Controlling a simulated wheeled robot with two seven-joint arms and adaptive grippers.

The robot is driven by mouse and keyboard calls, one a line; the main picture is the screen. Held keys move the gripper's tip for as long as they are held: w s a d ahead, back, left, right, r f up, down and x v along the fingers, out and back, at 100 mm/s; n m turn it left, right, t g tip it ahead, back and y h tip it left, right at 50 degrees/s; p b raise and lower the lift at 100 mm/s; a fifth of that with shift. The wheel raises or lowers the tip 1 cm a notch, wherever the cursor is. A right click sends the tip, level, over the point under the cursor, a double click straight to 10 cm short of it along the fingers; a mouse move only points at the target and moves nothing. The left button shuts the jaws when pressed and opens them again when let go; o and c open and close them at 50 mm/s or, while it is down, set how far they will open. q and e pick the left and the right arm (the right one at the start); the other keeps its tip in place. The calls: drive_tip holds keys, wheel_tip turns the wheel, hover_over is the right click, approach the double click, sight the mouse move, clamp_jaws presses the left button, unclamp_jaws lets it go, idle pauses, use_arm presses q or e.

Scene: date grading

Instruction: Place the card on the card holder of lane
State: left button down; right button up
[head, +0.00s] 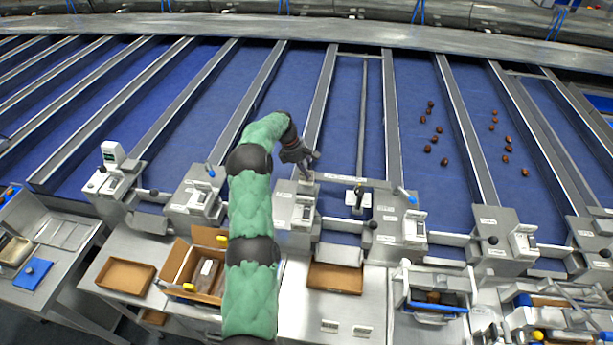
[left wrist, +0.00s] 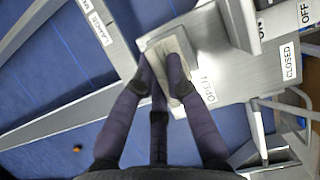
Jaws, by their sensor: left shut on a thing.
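My left gripper (head: 309,170) reaches over the near end of a middle lane, above a grey metal lane unit (head: 284,213). In the left wrist view its dark fingers (left wrist: 160,87) are close together, shut on a pale, flat, rectangular piece that looks like the card (left wrist: 173,48). The fingers partly cover it. It is over the top plate of the lane unit (left wrist: 207,62), which bears OPEN and CLOSED labels; I cannot tell whether it touches the plate. I cannot make out the card holder separately. My right gripper is not in view.
Metal dividers (head: 320,110) separate the blue lanes. Several dates (head: 436,140) lie on lanes to the right. Similar lane units (head: 403,232) stand along the front. A cardboard box (head: 178,266) and a brown tray (head: 336,278) rest on the steel bench.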

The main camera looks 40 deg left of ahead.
use_arm(q)
wheel_tip(320, 180, down, 3)
drive_tip(key=shift+w+a+f, duration=0.1)
drive_tip(key=shift+f, duration=0.1)
drive_tip(key=shift+f, duration=0.15)
drive_tip(key=c, duration=1.3)
unclamp_jaws()
drive_tip(key=shift+o, duration=0.2)
drive_tip(key=shift+r, duration=0.2)
drive_tip(key=b+v, duration=0.1)
drive_tip(key=v, duration=1.1)
